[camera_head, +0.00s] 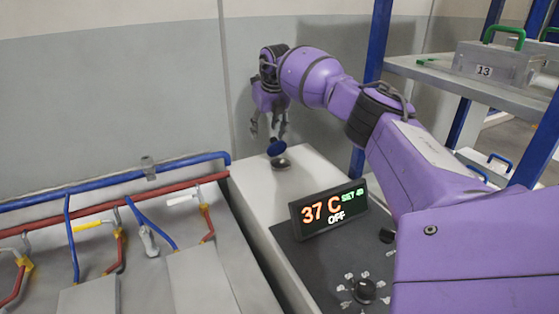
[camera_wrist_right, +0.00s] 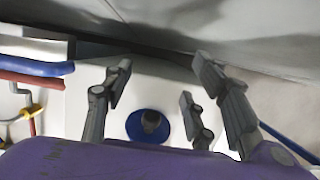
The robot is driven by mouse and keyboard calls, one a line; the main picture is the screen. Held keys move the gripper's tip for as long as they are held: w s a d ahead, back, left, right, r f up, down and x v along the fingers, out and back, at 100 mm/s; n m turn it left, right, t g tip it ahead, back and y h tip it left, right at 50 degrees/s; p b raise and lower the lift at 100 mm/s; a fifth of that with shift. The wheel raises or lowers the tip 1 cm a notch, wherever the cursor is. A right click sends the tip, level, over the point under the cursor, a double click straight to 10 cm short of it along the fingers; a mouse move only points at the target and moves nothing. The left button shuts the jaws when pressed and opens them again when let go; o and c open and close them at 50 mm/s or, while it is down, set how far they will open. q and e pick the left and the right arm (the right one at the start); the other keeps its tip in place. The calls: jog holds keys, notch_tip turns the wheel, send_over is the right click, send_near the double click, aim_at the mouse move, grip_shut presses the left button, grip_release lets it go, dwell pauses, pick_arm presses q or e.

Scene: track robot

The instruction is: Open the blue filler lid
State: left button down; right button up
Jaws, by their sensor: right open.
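The blue filler lid (camera_head: 276,148) shows as a small blue disc just above a grey metal filler neck (camera_head: 281,164) on the white top of the unit. In the head view I cannot tell how far the lid stands from the neck. In the right wrist view the lid (camera_wrist_right: 136,128) is a round blue disc with a dark knob in its middle. My right gripper (camera_head: 269,133) points down close above the lid, fingers spread and empty; its fingers (camera_wrist_right: 165,80) also show in the wrist view. I cannot tell whether a fingertip touches the lid. My left gripper is out of view.
A display (camera_head: 328,209) reading 37 C and OFF stands on the dark panel, with a knob (camera_head: 364,291) in front. Blue pipes (camera_head: 110,185) and red pipes (camera_head: 105,208) with valves run at left. A wall is close behind my gripper. A shelf (camera_head: 470,85) stands at right.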

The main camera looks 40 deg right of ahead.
dwell(0.4)
pick_arm(q)
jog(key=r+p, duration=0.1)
jog(key=p, duration=0.1)
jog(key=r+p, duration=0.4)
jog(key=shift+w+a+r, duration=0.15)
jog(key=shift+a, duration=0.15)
pick_arm(e)
jog(key=v, duration=0.7)
jog(key=shift+s+r, duration=0.2)
jog(key=shift+s, duration=0.3)
jog(key=shift+a, duration=0.15)
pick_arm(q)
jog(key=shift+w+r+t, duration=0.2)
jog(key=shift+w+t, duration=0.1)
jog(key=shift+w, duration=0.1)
